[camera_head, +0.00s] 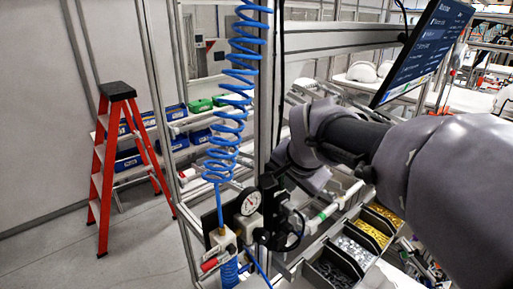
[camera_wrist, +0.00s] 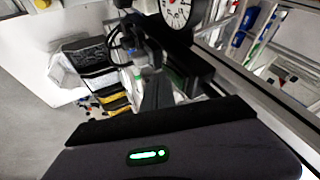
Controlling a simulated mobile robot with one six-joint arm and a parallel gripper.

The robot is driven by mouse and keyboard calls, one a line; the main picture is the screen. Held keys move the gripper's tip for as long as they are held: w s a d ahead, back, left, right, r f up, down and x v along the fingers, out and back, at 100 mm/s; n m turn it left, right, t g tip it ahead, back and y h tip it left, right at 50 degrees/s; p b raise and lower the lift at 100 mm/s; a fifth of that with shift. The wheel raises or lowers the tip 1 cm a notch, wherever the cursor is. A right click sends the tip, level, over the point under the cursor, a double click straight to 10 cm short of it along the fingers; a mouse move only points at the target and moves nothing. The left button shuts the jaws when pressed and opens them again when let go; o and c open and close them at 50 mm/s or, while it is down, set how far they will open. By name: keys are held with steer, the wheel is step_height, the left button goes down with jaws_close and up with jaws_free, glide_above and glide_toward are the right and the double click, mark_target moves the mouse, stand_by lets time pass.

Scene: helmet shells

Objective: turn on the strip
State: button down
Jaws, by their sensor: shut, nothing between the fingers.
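My arm reaches in from the right in the head view. My gripper (camera_head: 268,190) is a dark shape at the metal post, close to a round white pressure gauge (camera_head: 250,203). Its fingertips are hard to make out against the dark fittings there. In the wrist view the gauge (camera_wrist: 178,12) shows at the top, just beyond my gripper (camera_wrist: 158,92). The gripper is shut with nothing in it. I cannot pick out a strip or its switch for certain in either view. I cannot tell whether the gripper touches the fittings.
A blue coiled hose (camera_head: 233,85) hangs in front of the post. Bins of yellow and grey small parts (camera_head: 372,232) stand below my arm. A screen (camera_head: 425,50) is above it. A red stepladder (camera_head: 115,165) stands at the left, with open floor in front.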

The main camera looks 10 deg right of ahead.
steer(key=shift+w+a+f+b, duration=0.15)
steer(key=shift+w+f+b, duration=0.15)
steer(key=shift+b, duration=0.4)
steer(key=shift+s+r, duration=0.2)
steer(key=shift+w+r+p, duration=0.1)
steer(key=shift+r+p, duration=0.7)
steer(key=shift+r, duration=0.1)
steer(key=shift+f, duration=0.1)
